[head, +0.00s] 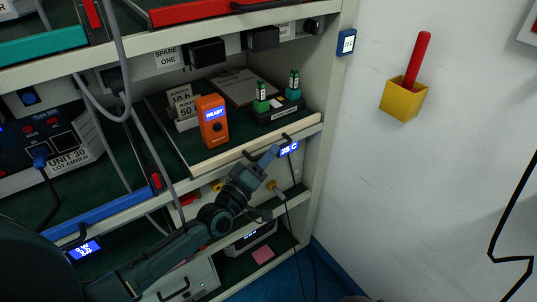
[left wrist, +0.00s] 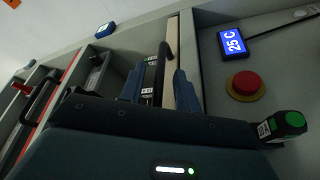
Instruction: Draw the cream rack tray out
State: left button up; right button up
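The cream rack tray (head: 245,149) is a dark-topped shelf tray with a cream front edge and a black bar handle. In the left wrist view its cream front (left wrist: 173,36) and dark handle (left wrist: 163,72) show. My left gripper (head: 277,151) is at the right part of this front. In the left wrist view my left gripper (left wrist: 160,90) has its fingers apart, with the handle between them and a gap on the left finger's side. My right gripper is not in view.
A blue-fronted tray (head: 105,207) is at lower left and a red-fronted one (head: 205,12) above. Grey cables hang down left of the cream tray. A red button (left wrist: 246,85) and a 25 C display (left wrist: 234,42) are near the gripper. A yellow wall holder (head: 403,100) is at right.

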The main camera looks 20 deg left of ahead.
pick_arm(q)
jog(key=shift+w+d, duration=0.1)
jog(key=shift+w, duration=0.15)
jog(key=shift+c, duration=0.5)
grip_shut()
